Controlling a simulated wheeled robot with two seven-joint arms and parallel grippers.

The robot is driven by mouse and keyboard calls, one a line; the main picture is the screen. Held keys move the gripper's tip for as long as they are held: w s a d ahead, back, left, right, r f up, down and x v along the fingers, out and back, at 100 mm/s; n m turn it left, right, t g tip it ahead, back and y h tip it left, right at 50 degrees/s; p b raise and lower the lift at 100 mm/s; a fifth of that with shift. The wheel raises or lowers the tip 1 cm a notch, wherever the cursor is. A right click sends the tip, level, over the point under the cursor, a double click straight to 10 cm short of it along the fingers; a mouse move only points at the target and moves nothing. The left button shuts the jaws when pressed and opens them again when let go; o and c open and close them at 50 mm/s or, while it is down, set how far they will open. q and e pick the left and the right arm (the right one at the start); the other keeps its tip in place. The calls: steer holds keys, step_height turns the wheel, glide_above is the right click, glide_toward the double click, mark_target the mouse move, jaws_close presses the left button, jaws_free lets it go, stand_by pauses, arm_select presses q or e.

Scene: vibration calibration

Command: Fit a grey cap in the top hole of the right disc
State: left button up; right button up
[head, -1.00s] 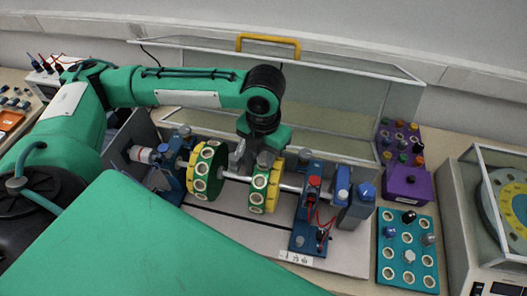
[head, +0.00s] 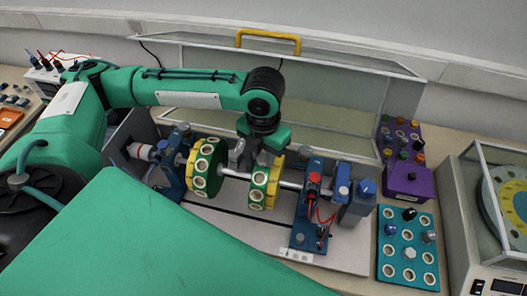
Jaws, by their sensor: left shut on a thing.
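The right disc (head: 257,187), green-faced with a yellow rim and pale ringed holes, sits on the horizontal shaft of the rig. My left gripper (head: 251,157) points down at the top of this disc, beside its upper edge. It is shut on a small grey cap (head: 265,159), mostly hidden by the fingers and seen at the disc's top. I cannot tell how deep the cap sits in the top hole. The left disc (head: 202,172), also green and yellow with ringed holes, is on the same shaft. My right gripper is not in view.
A teal tray (head: 384,268) with ringed holes and several knobs or caps lies at the right. A purple box (head: 410,181) stands behind it. The clear guard with a yellow handle (head: 268,37) is behind the rig. A balance-like device (head: 464,246) is at far right.

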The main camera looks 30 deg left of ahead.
arm_select(q)
steer(key=o, duration=1)
step_height(320, 180, up, 14)
steer(key=b, duration=0.1)
steer(key=shift+f+b, duration=0.15)
steer(key=shift+b, duration=0.25)
